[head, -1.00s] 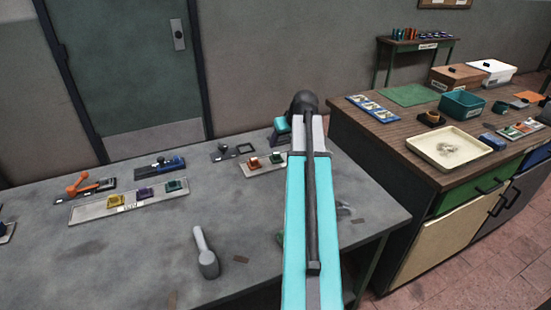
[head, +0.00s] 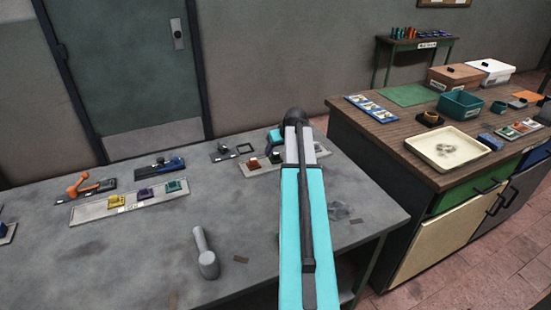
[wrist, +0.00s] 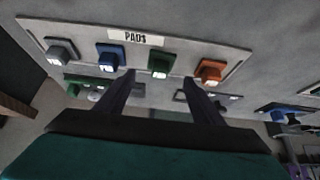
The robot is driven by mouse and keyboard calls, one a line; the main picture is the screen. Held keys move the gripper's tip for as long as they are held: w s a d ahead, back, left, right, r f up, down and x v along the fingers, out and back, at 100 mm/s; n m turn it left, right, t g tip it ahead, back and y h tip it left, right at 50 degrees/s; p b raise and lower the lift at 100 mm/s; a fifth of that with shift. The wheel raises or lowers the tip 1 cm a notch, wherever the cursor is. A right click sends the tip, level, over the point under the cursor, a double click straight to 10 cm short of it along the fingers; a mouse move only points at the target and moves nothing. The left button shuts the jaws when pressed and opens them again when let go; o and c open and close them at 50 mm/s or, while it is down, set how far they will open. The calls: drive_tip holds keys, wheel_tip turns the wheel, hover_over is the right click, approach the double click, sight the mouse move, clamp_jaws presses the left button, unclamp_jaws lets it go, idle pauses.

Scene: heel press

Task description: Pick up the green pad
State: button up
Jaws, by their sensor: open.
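In the wrist view the green pad (wrist: 160,63) sits in a row on a pale tray labelled PADS (wrist: 82,28), between a blue pad (wrist: 110,56) and an orange pad (wrist: 210,70). A grey pad (wrist: 62,50) is at the far left. My gripper (wrist: 159,78) is open and empty, its two dark fingers spread either side of the green pad's position in the picture; I cannot tell the remaining distance. In the head view the green pad (head: 275,157) shows just left of my arm, which hides part of the tray. My fingers are hidden there.
On the grey bench (head: 120,255), another tray (head: 90,212) holds yellow, purple and green pieces. An orange-handled tool (head: 88,185) and a grey handled tool (head: 205,255) lie nearby. A wooden counter (head: 385,145) with bins is at right. The bench's front left is mostly clear.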

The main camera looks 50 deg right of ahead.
sight(276, 153)
drive_tip(key=shift+w+f, duration=0.15)
drive_tip(key=shift+f, duration=0.05)
idle(0.3)
drive_tip(key=shift+d+p+x, duration=0.2)
drive_tip(key=shift+p+x, duration=0.5)
drive_tip(key=shift+x, duration=1.05)
drive_tip(key=shift+w+d+f, duration=0.1)
drive_tip(key=shift+w+f, duration=0.35)
drive_tip(key=shift+f, duration=0.15)
drive_tip(key=c, duration=1.2)
drive_tip(key=shift+r, duration=0.2)
drive_tip(key=shift+r+b, duration=0.5)
drive_tip(key=shift+r, duration=1)
drive_tip(key=s+a+b, duration=0.1)
drive_tip(key=s+a, duration=0.1)
drive_tip(key=s, duration=0.2)
drive_tip(key=s+a+r+b, duration=0.1)
drive_tip(key=s+a, duration=0.2)
drive_tip(key=s, duration=0.2)
drive_tip(key=s+a+b, duration=0.1)
drive_tip(key=s+a, duration=0.2)
drive_tip(key=s, duration=0.2)
drive_tip(key=shift+r, duration=0.3)
